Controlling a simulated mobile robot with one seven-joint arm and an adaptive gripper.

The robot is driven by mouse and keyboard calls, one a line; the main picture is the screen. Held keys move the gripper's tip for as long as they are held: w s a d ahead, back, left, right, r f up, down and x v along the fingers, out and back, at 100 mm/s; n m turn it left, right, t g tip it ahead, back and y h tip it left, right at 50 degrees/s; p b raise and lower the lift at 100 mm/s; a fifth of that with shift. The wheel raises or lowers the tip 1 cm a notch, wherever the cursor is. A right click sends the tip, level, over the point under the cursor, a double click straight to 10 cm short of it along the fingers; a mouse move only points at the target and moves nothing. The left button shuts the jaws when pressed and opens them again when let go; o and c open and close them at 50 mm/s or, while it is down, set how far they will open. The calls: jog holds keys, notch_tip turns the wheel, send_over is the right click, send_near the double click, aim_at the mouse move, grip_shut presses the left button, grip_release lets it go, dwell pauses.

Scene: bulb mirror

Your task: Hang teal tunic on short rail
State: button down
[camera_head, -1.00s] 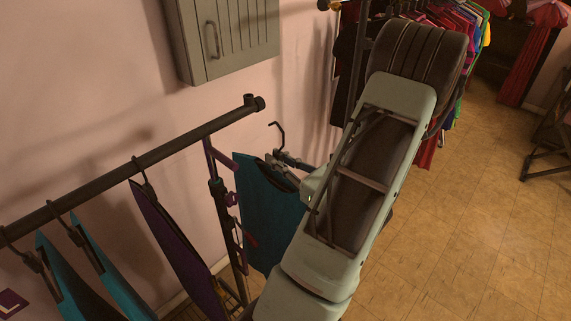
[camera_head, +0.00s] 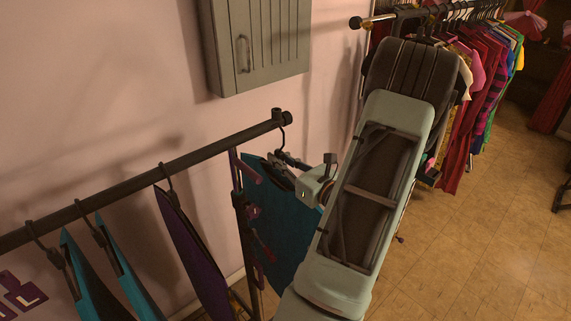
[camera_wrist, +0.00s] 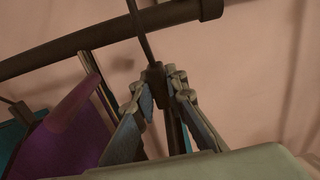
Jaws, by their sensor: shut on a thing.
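The teal tunic (camera_head: 272,225) hangs from its dark hanger beside the free end of the short rail (camera_head: 205,151). My gripper (camera_head: 284,162) is shut on the hanger's neck, just below the hook (camera_head: 283,140). In the wrist view my gripper (camera_wrist: 158,88) grips the dark neck, and the hook's stem (camera_wrist: 140,32) rises across the rail (camera_wrist: 105,32) near its end cap. The hook's top is out of the wrist view, and whether it rests on the rail I cannot tell. My arm hides part of the tunic.
A purple garment (camera_head: 190,240) and teal garments (camera_head: 122,265) hang further left on the short rail. A grey cabinet (camera_head: 257,45) is on the wall above. A crowded clothes rack (camera_head: 480,90) stands at the back right. The floor (camera_head: 480,250) at right is clear.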

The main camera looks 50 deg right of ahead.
jog(key=shift+w+d+b, duration=0.2)
jog(key=shift+w+b, duration=0.05)
jog(key=shift+w, duration=1.45)
jog(key=shift+w+d+b, duration=0.15)
jog(key=shift+w+b, duration=0.1)
jog(key=shift+w, duration=1.4)
jog(key=shift+f+b, duration=0.85)
jog(key=shift+b, duration=0.1)
jog(key=c, duration=1.9)
grip_release()
jog(key=shift+s, duration=0.15)
